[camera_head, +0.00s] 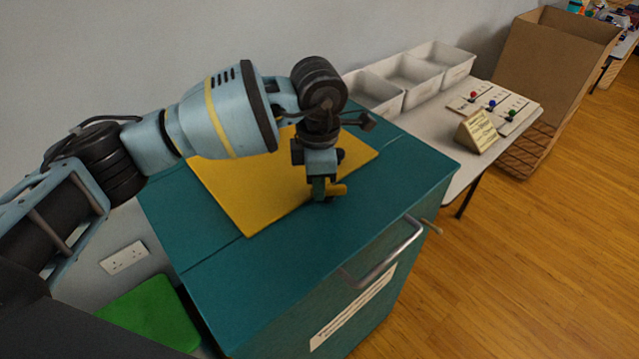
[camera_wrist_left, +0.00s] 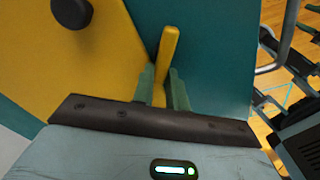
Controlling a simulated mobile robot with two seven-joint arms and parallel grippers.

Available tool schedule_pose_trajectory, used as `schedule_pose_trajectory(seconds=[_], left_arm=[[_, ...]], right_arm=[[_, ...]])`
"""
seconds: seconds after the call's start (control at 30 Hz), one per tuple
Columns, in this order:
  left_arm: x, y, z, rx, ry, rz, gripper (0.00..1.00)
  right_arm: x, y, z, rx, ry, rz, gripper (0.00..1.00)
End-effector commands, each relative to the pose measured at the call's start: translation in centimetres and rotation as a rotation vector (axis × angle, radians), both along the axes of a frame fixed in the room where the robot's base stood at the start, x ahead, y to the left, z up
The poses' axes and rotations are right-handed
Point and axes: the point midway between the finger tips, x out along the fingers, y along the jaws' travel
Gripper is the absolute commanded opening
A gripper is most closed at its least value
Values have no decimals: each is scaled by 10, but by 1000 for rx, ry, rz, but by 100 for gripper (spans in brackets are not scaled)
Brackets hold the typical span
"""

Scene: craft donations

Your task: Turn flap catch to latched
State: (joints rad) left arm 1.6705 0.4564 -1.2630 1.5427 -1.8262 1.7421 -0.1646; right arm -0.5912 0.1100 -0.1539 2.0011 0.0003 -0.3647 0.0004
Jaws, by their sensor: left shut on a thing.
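The flap catch is a small yellow lever (camera_head: 337,190) at the front edge of the yellow flap (camera_head: 225,192) on top of a teal cabinet. My left gripper (camera_head: 322,198) points down over it. In the left wrist view the lever (camera_wrist_left: 168,52) stands between the two green fingers of the left gripper (camera_wrist_left: 163,88), which are shut on it. The lever's lower end is hidden between the fingers. I cannot tell from these views whether the catch is latched. My right gripper is not in view.
The teal cabinet (camera_head: 405,165) has a metal bar handle (camera_head: 385,255) on its front. White bins (camera_head: 408,82) and a board with coloured knobs (camera_head: 493,105) are on the table beyond. A large cardboard box (camera_head: 550,70) stands at the right. A green pad (camera_head: 150,312) lies at lower left.

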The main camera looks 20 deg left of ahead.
Motion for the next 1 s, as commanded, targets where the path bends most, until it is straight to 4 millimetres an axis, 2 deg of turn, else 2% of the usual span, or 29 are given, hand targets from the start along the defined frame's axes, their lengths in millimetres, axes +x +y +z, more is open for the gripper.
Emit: schedule_pose_trajectory(seconds=[0.6,1.0], left_arm=[[11,1,-2,-1,1,-583,0],[17,-1,-2,-1,0,-870,0]], right_arm=[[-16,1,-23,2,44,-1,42],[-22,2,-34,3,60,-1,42]])
